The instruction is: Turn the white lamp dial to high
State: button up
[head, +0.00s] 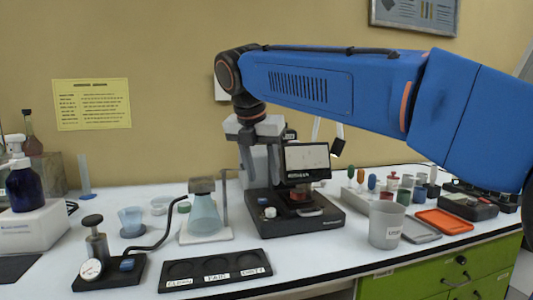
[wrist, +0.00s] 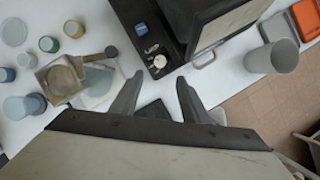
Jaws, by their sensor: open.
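The white lamp dial (head: 270,212) sits on the front left of the black base of the device with a screen (head: 306,160). In the wrist view the white dial (wrist: 159,62) shows just beyond my open fingertips, close to the midline between them. A "LAMP" label is beside it, but I cannot read its setting. A blue knob (wrist: 141,29) is on the same base. My gripper (wrist: 160,79) is open and empty, with fingers spread. In the head view my gripper is above the base, beside the screen, and its fingertips are partly hidden.
A flask (head: 204,214) on a stand is left of the device. A black labelled tray (head: 215,270) lies in front left. A grey cup (head: 386,224) stands front right, with an orange tray (head: 444,221) beyond it. The screen rises close to my gripper's right.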

aim_at(271, 210)
jog(key=x, duration=1.2)
jog(key=shift+s+d+r+n+y, duration=0.1)
jog(key=shift+n+y, duration=0.4)
jog(key=shift+n, duration=0.6)
jog(key=shift+r+n, duration=0.1)
jog(key=shift+n, duration=0.2)
jog(key=d+v, duration=0.1)
jog(key=v, duration=1.6)
jog(key=shift+s+a, duration=0.25)
jog(key=shift+a, duration=0.1)
jog(key=s+d+f+m, duration=0.4)
jog(key=d+f+m, duration=0.35)
jog(key=d, duration=0.25)
jog(key=s+d+f+m, duration=0.4)
jog(key=d+f+m, duration=0.2)
jog(key=d+m, duration=0.25)
jog(key=s+d+f+m, duration=0.6)
jog(key=s+f+m, duration=0.2)
jog(key=f, duration=0.3)
jog(key=s+d+f+m, duration=0.5)
jog(key=s+f+m, duration=0.2)
jog(key=f+m, duration=0.3)
jog(key=shift+s+d+f+m+t+y, duration=0.3)
jog(key=shift+s+d+f+y, duration=0.1)
jog(key=shift+f, duration=0.25)
